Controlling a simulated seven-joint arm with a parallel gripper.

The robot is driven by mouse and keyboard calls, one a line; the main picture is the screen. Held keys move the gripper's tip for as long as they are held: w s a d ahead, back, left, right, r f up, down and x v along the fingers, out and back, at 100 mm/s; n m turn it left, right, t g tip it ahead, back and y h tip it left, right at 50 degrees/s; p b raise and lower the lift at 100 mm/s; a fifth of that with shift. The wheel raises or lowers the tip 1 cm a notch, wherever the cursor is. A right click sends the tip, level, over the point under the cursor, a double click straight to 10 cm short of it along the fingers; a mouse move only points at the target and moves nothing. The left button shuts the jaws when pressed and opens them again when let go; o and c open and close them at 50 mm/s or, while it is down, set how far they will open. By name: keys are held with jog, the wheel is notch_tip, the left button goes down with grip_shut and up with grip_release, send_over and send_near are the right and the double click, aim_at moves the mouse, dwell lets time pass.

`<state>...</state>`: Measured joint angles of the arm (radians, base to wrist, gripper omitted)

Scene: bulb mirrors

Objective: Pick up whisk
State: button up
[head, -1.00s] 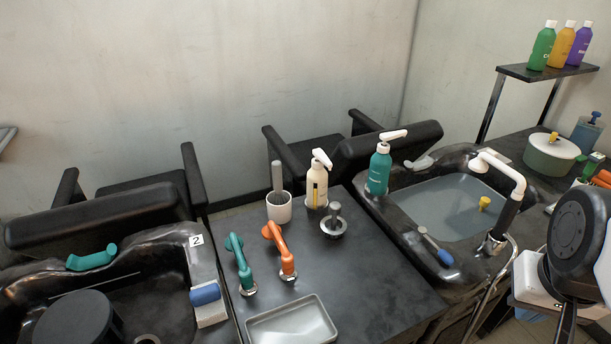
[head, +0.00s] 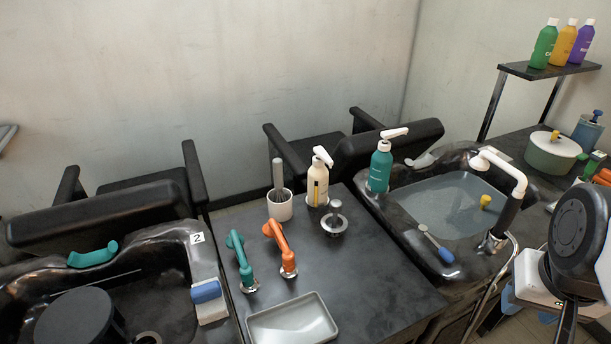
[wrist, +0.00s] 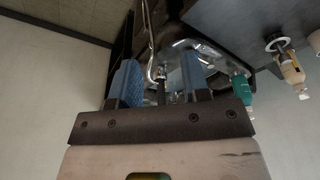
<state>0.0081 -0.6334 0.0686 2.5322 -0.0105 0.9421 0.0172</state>
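The whisk (head: 277,174) stands upright in a white cup (head: 279,206) on the dark counter, with its grey handle pointing up. Its lower end is hidden inside the cup. My gripper (wrist: 158,75) shows in the wrist view with its two blue fingers apart and nothing held between them. The basin and its chrome fittings lie beyond the fingers. The whisk is not clearly seen in the wrist view, and the gripper's fingers are not in the head view.
A cream pump bottle (head: 318,188) and a chrome plug-like piece (head: 335,220) stand right of the cup. Teal (head: 241,262) and orange (head: 280,248) taps stand in front. A grey tray (head: 292,320) lies nearer. A teal pump bottle (head: 380,168) stands by the basin (head: 450,205).

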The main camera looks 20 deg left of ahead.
jog(key=shift+o, duration=0.9)
jog(key=w+a+r+n, duration=0.4)
jog(key=w+a, duration=0.4)
jog(key=w, duration=0.3)
jog(key=n+g, duration=0.3)
jog(key=n, duration=0.7)
send_over(277, 159)
jog(key=d, duration=0.1)
notch_tip(277, 159, down, 6)
jog(key=shift+r, duration=0.2)
jog(key=shift+a+f, duration=0.15)
jog(key=shift+a, duration=0.4)
jog(key=shift+f, duration=0.1)
